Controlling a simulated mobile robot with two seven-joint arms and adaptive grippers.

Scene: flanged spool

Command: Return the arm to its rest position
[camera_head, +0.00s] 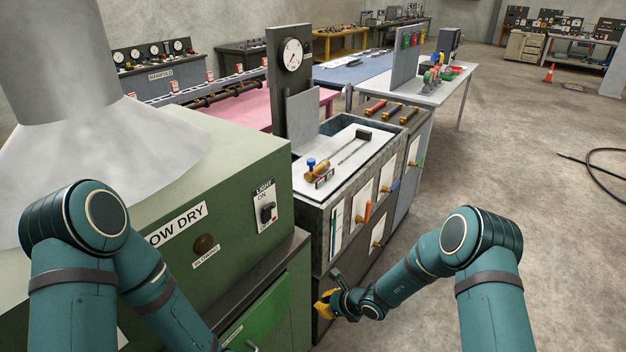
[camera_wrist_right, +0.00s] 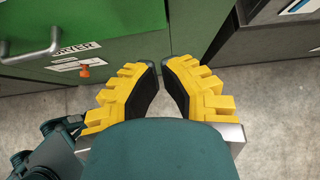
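My right gripper (camera_head: 326,303) shows yellow fingers and hangs low, in front of the dark cabinet below the workbench. In the right wrist view my right gripper (camera_wrist_right: 161,66) has its two yellow fingers with black pads leaning towards each other. A narrow gap shows between them, with nothing held in it. My right arm (camera_head: 425,262) is bent, its elbow at the lower right and its forearm reaching down to the left. My left arm (camera_head: 95,240) is bent at the lower left. Its gripper is outside the picture.
The green dryer cabinet (camera_head: 235,205) stands at the left. The workbench (camera_head: 312,217) beside it carries a brass fitting with a blue cap (camera_head: 316,168). In the wrist view a green door with a handle (camera_wrist_right: 40,45) is close. Open floor (camera_head: 570,240) lies to the right.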

